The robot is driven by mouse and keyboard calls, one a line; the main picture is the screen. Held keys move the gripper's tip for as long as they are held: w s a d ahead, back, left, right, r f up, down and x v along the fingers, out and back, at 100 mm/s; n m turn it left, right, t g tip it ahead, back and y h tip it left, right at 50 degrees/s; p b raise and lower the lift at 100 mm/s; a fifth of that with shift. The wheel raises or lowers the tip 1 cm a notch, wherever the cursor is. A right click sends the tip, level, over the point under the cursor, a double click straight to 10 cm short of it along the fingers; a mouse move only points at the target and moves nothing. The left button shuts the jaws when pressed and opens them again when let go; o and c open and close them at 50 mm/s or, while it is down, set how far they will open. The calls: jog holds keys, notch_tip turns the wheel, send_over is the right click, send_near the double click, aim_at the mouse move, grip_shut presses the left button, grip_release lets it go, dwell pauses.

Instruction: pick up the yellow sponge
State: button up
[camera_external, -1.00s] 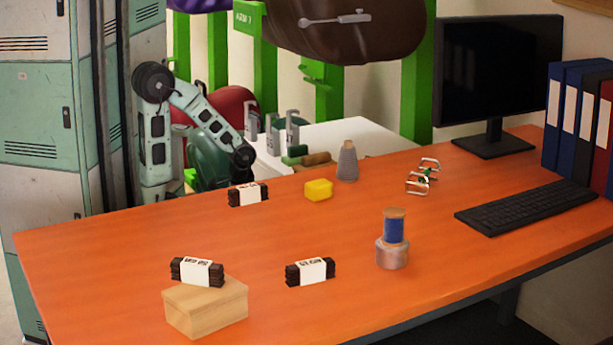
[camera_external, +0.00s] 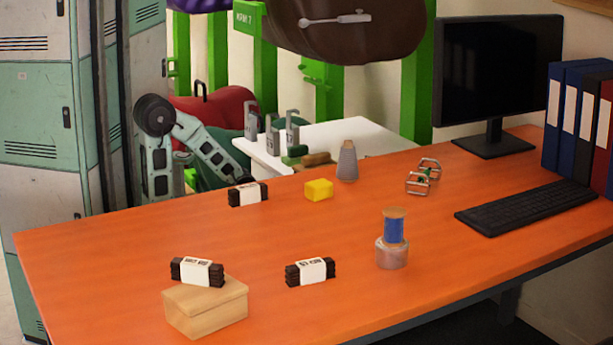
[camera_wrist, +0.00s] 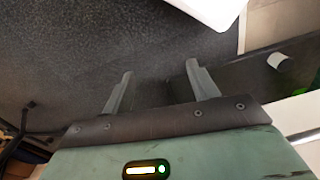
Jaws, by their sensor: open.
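The yellow sponge (camera_external: 318,190) lies on the orange table (camera_external: 130,240), near its far edge, in the external view. My gripper (camera_wrist: 158,78) shows in the wrist view with its two fingers apart and nothing between them. It is over dark grey floor there, and the sponge is not in that view. In the external view my arm is behind the table's far edge, left of the sponge, and its gripper end is hidden below the tabletop.
A dark bundle with a white band (camera_external: 248,194) lies left of the sponge. A grey cone spool (camera_external: 347,165) stands just right of it. Nearer are a wooden box (camera_external: 205,307) with a bundle on top, another bundle (camera_external: 310,271), and a blue thread spool (camera_external: 394,229) on a tin.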

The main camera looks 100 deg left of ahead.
jog(key=shift+o, duration=0.8)
